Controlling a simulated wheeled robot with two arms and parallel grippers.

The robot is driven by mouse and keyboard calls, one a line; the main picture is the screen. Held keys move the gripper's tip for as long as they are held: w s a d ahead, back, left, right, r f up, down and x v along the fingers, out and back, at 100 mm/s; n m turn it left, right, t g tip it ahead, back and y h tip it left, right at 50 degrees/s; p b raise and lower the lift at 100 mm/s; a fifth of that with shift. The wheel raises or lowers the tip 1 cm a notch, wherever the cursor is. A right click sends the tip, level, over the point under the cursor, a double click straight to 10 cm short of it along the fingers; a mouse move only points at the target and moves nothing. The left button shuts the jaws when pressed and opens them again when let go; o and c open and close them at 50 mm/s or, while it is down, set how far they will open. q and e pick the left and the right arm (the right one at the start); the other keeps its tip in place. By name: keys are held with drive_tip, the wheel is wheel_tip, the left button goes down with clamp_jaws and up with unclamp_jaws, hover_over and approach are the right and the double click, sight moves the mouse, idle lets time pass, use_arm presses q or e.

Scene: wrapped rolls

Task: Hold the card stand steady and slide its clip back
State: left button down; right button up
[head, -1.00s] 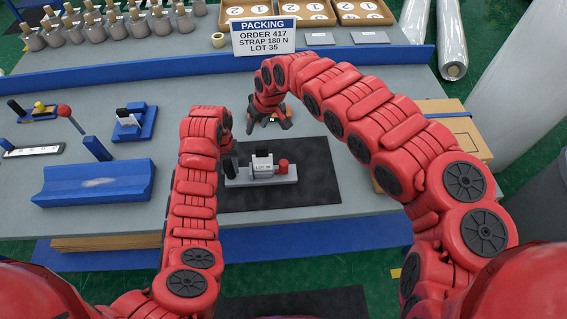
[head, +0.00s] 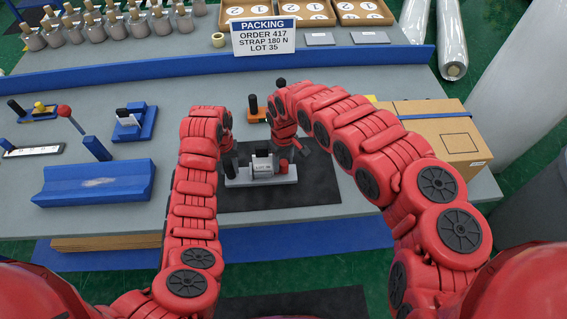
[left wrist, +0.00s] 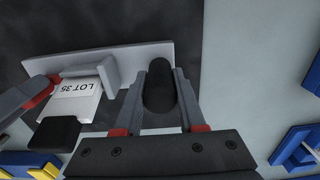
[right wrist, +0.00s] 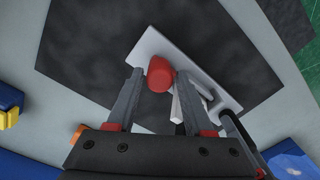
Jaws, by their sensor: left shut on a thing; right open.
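The card stand has a grey base (head: 240,183) on the dark mat, with a black post (left wrist: 160,88) at its left end. A white LOT 35 card (head: 262,167) stands in the middle, with a black piece at its top. A red knob (right wrist: 160,74) is at the right end. My left gripper (left wrist: 160,72) is shut on the black post. My right gripper (right wrist: 155,76) is open, its fingers on either side of the red knob; a gap shows beside the knob. In the head view the right gripper (head: 294,152) partly hides that end.
An orange block with black posts (head: 257,115) stands behind the stand. A cardboard box (head: 435,130) is at the right. A blue cradle (head: 95,185) and small blue fixtures (head: 134,123) are at the left. The mat's front part is clear.

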drive_tip(key=shift+f, duration=0.65)
clamp_jaws()
idle(1.0)
